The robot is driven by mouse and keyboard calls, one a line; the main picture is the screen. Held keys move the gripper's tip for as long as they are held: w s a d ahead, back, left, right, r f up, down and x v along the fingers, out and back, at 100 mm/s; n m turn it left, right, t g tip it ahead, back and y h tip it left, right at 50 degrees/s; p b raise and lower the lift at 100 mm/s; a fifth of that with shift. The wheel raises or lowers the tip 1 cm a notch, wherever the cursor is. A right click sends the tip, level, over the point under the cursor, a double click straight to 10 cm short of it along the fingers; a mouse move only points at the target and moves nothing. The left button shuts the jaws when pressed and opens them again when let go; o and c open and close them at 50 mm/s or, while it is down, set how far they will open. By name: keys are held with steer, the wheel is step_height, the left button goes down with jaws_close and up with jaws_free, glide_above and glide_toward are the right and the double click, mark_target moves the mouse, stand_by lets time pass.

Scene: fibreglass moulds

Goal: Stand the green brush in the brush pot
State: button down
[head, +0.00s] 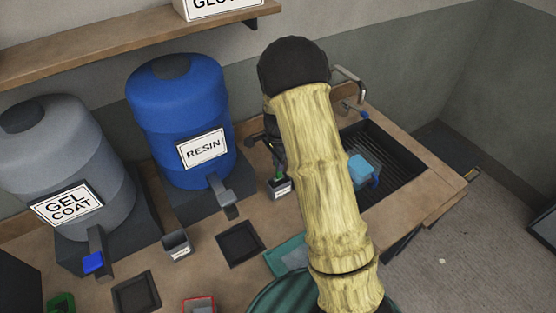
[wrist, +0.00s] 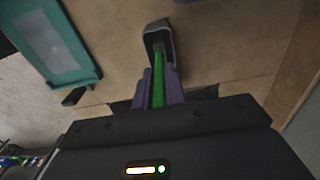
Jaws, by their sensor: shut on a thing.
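The green brush (wrist: 158,84) is between the two purple fingers of my gripper (wrist: 158,72), which is shut on it. In the wrist view its far end reaches to the mouth of a small dark pot (wrist: 153,27). In the head view a bit of the green brush (head: 278,176) shows at a small dark pot with a white label (head: 281,188), beside my arm. I cannot read this label or tell how deep the brush is in the pot. My arm hides most of the gripper in the head view.
A teal tray (head: 284,259) lies in front of the pot. A blue resin drum (head: 180,110) and a grey gel coat drum (head: 55,150) stand left. Another small labelled pot (head: 177,246) and a dark square tray (head: 240,244) are nearby. A sink (head: 392,150) is right.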

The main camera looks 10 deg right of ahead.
steer(key=shift+f, duration=0.55)
steer(key=c, duration=1.4)
jaws_free()
steer(key=shift+o, duration=0.2)
steer(key=shift+r, duration=0.15)
steer(key=shift+r+b, duration=0.3)
step_height(320, 180, up, 17)
steer(key=b, duration=0.2)
steer(key=shift+f+b, duration=0.2)
steer(key=shift+b, duration=0.2)
